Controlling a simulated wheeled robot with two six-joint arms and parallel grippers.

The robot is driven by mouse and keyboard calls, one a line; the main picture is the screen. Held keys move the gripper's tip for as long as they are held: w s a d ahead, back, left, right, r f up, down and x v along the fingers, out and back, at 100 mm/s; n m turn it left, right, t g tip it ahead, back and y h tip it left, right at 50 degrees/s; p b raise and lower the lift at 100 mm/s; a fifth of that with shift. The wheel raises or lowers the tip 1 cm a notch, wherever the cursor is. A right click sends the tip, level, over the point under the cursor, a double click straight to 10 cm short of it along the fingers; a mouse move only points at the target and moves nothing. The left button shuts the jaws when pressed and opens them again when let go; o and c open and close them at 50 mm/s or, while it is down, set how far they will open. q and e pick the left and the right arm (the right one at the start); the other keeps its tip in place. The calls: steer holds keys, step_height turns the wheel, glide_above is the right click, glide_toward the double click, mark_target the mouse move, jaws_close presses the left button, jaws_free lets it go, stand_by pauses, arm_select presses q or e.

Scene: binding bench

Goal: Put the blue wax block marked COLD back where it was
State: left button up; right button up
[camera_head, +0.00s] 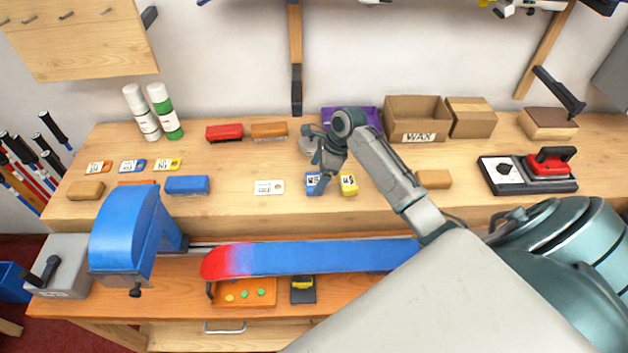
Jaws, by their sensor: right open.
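A small blue block with a white label (313,187) lies on the raised bench shelf near its front edge; its lettering is too small to read. My right gripper (324,183) is open, pointing down right at this blue block and covering part of it. I cannot tell whether the fingers touch it. A yellow block with a white label (349,184) lies just to its right. A white card (269,187) lies to its left. Orange, blue (133,166) and yellow cards lie in a row at the left. My left gripper is not in view.
A longer blue block (187,185) lies left of the white card. A box marked WAX (415,120) stands at the back. A red-and-blue board (310,258) spans the front, beside a blue clamp-like fixture (125,232).

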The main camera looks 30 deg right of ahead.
steer(key=b+v, duration=0.2)
steer(key=v, duration=0.6)
steer(key=shift+r, duration=0.3)
steer(key=shift+d, duration=0.1)
